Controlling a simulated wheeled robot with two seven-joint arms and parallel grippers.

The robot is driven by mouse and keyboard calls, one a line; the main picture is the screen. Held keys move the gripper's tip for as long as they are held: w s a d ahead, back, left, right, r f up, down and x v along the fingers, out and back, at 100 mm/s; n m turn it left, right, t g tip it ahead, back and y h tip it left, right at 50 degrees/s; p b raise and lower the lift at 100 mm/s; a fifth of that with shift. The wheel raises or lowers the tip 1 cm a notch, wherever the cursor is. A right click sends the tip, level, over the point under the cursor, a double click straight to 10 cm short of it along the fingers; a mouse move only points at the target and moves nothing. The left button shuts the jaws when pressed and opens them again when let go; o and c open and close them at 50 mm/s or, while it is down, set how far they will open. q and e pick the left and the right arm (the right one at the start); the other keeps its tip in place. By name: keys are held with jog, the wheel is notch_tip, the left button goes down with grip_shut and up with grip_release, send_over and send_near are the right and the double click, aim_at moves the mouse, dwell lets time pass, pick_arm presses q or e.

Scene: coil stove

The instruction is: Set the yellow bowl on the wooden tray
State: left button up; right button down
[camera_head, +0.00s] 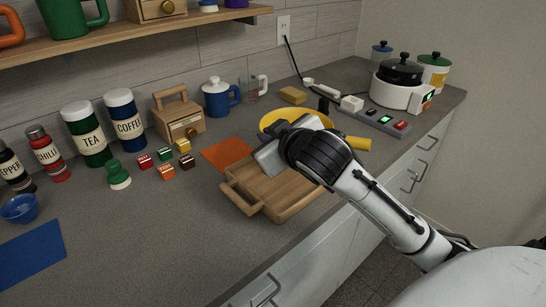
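The yellow bowl (283,115) stands on the counter behind the wooden tray, partly hidden by my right gripper. The wooden tray (290,205) lies near the counter's front edge, with a handle at its left end. My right gripper (271,158) reaches in from the right, over the tray's far part and in front of the bowl. Its fingertips are not clear, so I cannot tell whether it is open or touches the bowl. My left gripper is not in view.
A yellow cylindrical piece (357,143) shows right of my gripper. A power strip (385,122) and white cooker (398,92) stand at the back right.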

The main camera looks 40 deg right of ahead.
jog(key=shift+f, duration=2.4)
jog(key=c, duration=2.4)
grip_release()
jog(key=shift+f, duration=0.3)
jog(key=o, duration=0.5)
jog(key=shift+c, duration=0.2)
jog(key=shift+r, duration=0.2)
